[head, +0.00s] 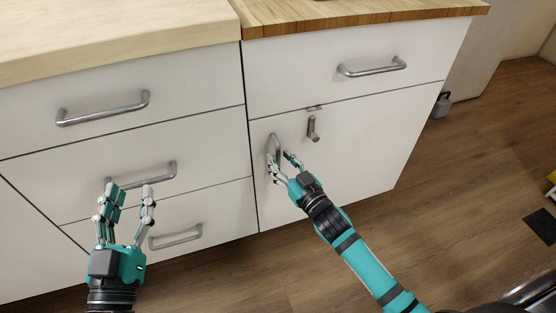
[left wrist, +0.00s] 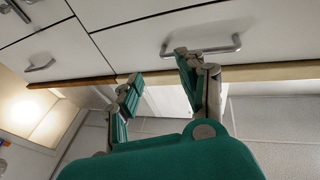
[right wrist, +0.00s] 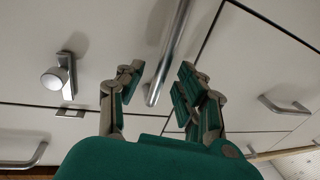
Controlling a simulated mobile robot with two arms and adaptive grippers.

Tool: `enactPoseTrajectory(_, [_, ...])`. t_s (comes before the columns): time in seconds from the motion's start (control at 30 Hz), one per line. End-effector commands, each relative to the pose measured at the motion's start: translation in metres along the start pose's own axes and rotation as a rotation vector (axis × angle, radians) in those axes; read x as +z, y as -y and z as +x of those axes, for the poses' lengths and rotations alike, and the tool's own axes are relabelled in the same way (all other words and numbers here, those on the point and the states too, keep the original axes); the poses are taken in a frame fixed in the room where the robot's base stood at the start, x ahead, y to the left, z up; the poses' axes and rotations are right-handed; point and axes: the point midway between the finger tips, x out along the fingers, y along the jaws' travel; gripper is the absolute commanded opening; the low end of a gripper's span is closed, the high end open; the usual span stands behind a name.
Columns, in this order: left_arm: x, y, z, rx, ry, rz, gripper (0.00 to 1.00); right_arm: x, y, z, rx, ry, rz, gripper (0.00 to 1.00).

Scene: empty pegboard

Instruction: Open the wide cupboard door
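The wide white cupboard door (head: 345,145) sits below a single drawer on the right-hand unit and looks closed. Its upright metal handle (head: 273,150) is near the door's left edge. A small metal latch with a knob (head: 313,128) is at the door's top, right of the handle. My right gripper (head: 281,158) is at the handle with its fingers apart. In the right wrist view the handle (right wrist: 168,55) runs between the two open fingers, with gaps visible on both sides. My left gripper (head: 124,190) is open and empty in front of the left drawers.
The left unit has several drawers with bar handles (head: 104,108), one close to my left fingers. A drawer handle (head: 372,66) is above the door. Wooden countertops (head: 350,17) run along the top. A grey padlock-like object (head: 441,105) is at the right. The wooden floor at right is mostly clear.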

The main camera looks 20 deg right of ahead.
Motion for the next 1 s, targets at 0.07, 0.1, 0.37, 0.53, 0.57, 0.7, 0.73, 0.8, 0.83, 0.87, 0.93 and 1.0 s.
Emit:
enactPoseTrajectory(0.07, [-0.007, -0.001, 0.000, 0.003, -0.051, -0.002, 0.40, 0.001, 0.000, 0.009, -0.001, 0.000, -0.001, 0.36])
enactPoseTrajectory(0.1, [-0.011, -0.002, 0.000, 0.004, -0.072, -0.003, 0.40, 0.001, 0.000, 0.012, -0.001, -0.001, -0.001, 0.36])
enactPoseTrajectory(0.37, [-0.021, -0.003, 0.000, 0.006, -0.120, -0.004, 0.40, 0.000, 0.000, 0.019, 0.000, 0.001, 0.000, 0.36])
enactPoseTrajectory(0.53, [-0.021, -0.003, 0.000, 0.006, -0.119, -0.004, 0.40, 0.000, 0.000, 0.019, 0.000, 0.001, 0.000, 0.32])
enactPoseTrajectory(0.57, [-0.021, -0.003, 0.000, 0.006, -0.119, -0.004, 0.40, 0.000, 0.000, 0.019, 0.000, 0.001, 0.000, 0.28])
enactPoseTrajectory(0.7, [-0.020, -0.003, 0.000, 0.006, -0.118, -0.004, 0.40, 0.000, 0.000, 0.019, -0.001, 0.001, 0.000, 0.10])
enactPoseTrajectory(0.73, [-0.020, -0.003, 0.000, 0.006, -0.118, -0.004, 0.40, 0.000, 0.000, 0.018, 0.000, 0.001, 0.000, 0.06])
enactPoseTrajectory(0.8, [-0.020, -0.003, 0.000, 0.006, -0.118, -0.004, 0.40, 0.000, 0.000, 0.018, -0.001, 0.001, 0.000, 0.00])
enactPoseTrajectory(0.83, [-0.020, -0.003, 0.000, 0.006, -0.118, -0.004, 0.40, 0.000, 0.000, 0.018, -0.001, 0.001, 0.000, 0.00])
enactPoseTrajectory(0.87, [-0.020, -0.003, 0.000, 0.006, -0.118, -0.004, 0.40, 0.000, 0.001, 0.018, -0.001, 0.001, 0.000, 0.00])
enactPoseTrajectory(0.93, [-0.020, -0.003, 0.000, 0.006, -0.118, -0.004, 0.40, 0.000, 0.001, 0.018, -0.001, 0.001, 0.000, 0.00])
enactPoseTrajectory(1.0, [-0.020, -0.003, 0.000, 0.006, -0.117, -0.004, 0.40, 0.000, 0.001, 0.018, -0.001, 0.001, 0.000, 0.00])
